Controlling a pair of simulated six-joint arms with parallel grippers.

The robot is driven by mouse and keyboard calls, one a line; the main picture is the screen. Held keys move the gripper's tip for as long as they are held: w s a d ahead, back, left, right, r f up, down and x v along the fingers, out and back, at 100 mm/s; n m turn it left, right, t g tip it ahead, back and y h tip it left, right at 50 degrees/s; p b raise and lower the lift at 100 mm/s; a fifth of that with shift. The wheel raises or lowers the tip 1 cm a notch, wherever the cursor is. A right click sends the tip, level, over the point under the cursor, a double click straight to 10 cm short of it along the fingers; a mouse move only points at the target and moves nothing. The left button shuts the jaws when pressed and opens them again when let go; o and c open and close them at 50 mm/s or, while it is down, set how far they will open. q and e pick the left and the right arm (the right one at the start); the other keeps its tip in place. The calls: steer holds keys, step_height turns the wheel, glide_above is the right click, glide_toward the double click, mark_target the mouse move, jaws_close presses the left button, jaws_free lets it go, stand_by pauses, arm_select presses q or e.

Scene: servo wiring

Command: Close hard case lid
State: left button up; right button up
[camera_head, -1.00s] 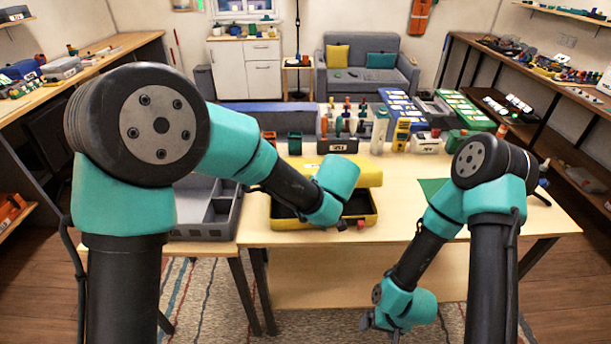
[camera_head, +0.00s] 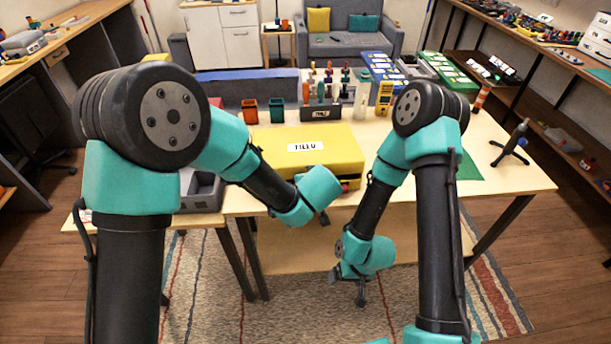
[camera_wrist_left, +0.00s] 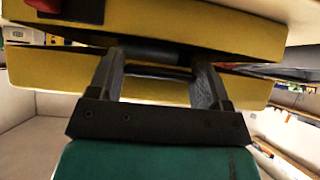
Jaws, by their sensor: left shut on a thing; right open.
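The yellow hard case (camera_head: 285,140) lies on the table, its labelled lid lowered over its base; it also fills the top of the left wrist view (camera_wrist_left: 60,75). There, a dark gap separates its two yellow halves. My left gripper (camera_head: 324,217) is at the case's front edge. In the left wrist view its fingers (camera_wrist_left: 160,78) stand either side of a dark bar at the case, and it is shut on the case; the exact contact is unclear. My right gripper (camera_head: 360,292) hangs open and empty in front of the table, below its top.
A grey tray (camera_head: 203,190) is left of the case. Coloured cups (camera_head: 276,110) and a tool rack (camera_head: 322,108) stand behind it. A green mat (camera_head: 468,167) and small tripod (camera_head: 512,145) are at right. The table between case and mat is partly hidden by my right arm.

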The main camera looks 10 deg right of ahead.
arm_select(q)
steer(key=shift+f, duration=0.3)
steer(key=o, duration=1.3)
steer(key=shift+r, duration=0.1)
steer(key=shift+s, duration=0.1)
steer(key=v, duration=1.7)
steer(key=shift+s, duration=0.15)
